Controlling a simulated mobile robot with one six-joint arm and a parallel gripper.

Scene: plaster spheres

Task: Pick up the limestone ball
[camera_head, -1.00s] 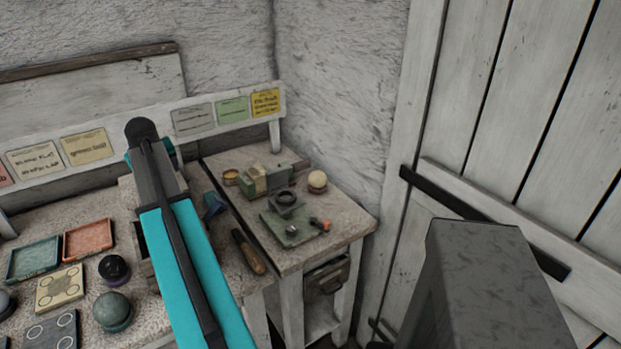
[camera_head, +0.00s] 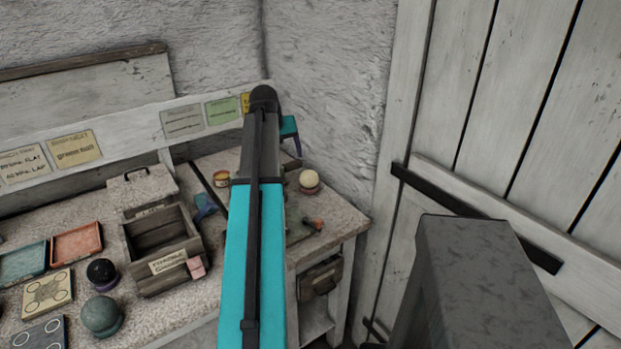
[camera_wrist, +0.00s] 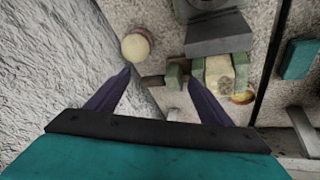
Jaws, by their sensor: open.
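A pale cream ball (camera_head: 309,178), the likeliest limestone ball, sits on a small dark base at the back right of the side table (camera_head: 343,215). In the wrist view the cream ball (camera_wrist: 136,47) lies just beyond the left fingertip, apart from it. My gripper (camera_wrist: 158,76) is open and empty, with its two purple fingers spread above the table's back edge.
Cream and green blocks (camera_wrist: 218,75) and a small yellow tin (camera_wrist: 242,96) stand near the right finger. The rough wall (camera_wrist: 50,60) is close on the left. A wooden box (camera_head: 160,242), a dark ball (camera_head: 101,270) and a green-grey ball (camera_head: 101,313) are on the long bench.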

